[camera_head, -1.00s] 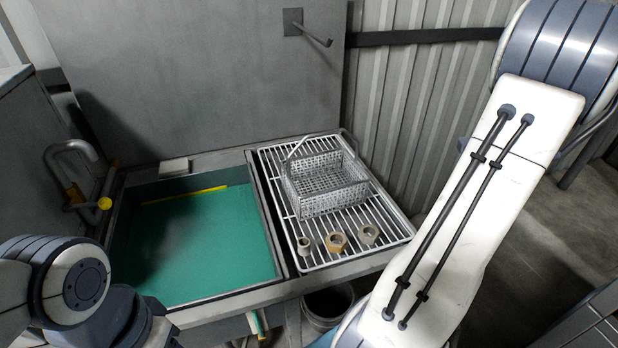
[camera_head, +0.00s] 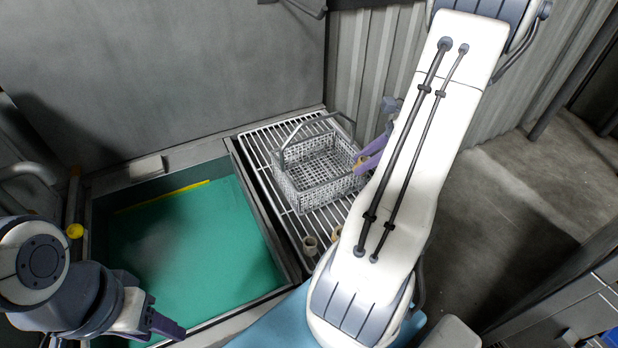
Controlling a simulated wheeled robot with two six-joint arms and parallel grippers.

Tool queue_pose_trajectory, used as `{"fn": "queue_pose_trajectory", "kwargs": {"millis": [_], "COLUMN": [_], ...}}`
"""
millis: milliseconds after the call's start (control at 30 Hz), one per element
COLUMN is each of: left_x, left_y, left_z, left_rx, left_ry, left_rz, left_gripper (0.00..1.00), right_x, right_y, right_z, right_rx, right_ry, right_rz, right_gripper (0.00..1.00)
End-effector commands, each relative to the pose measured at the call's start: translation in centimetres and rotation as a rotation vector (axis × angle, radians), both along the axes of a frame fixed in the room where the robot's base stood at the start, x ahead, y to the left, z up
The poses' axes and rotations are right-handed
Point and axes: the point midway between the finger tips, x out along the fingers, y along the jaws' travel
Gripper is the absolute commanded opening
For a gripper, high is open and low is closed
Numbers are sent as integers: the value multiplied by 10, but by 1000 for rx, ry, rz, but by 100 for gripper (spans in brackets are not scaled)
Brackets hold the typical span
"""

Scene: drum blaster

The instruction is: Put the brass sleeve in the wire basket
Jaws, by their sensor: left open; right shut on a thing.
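The wire basket (camera_head: 318,172) is a grey mesh box with a raised handle, standing on the white wire rack. My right gripper (camera_head: 364,158), with purple fingers, is at the basket's right side, near its rim. It is shut on a small brass-coloured piece, the brass sleeve (camera_head: 361,160), of which only a little shows between the fingertips. I cannot tell whether the sleeve is over the rim or just outside it. My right arm hides part of the rack. My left gripper (camera_head: 170,328) is open and empty, low at the sink's front edge.
A pale ring-shaped part (camera_head: 310,245) stands on the front of the rack (camera_head: 262,165); another (camera_head: 336,234) is partly hidden by my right arm. The green-bottomed sink (camera_head: 190,245) lies left of the rack. A hooked bar (camera_head: 305,8) juts from the back panel above.

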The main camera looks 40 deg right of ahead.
Motion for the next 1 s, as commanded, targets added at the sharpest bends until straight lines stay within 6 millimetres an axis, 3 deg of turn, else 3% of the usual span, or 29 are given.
{"fn": "queue_pose_trajectory", "kwargs": {"millis": [400, 533, 867, 900, 1000], "left_x": [0, 0, 0, 0, 0], "left_y": [0, 0, 0, 0, 0], "left_z": [17, 11, 6, 19, 37], "left_rx": [0, 0, 0, 1, 0], "left_ry": [0, 0, 0, 1, 0], "left_rz": [0, 0, 0, 0, 0], "left_gripper": [50, 50, 50, 50, 50], "right_x": [76, 80, 86, 88, 89], "right_y": [80, 82, 89, 90, 92], "right_z": [2, -30, -62, -52, -47], "right_rx": [0, 4, 3, -32, -120], "right_ry": [3, 6, 5, 31, 115], "right_rz": [4, -3, -3, 4, 8], "right_gripper": [0, 0, 0, 0, 0]}}
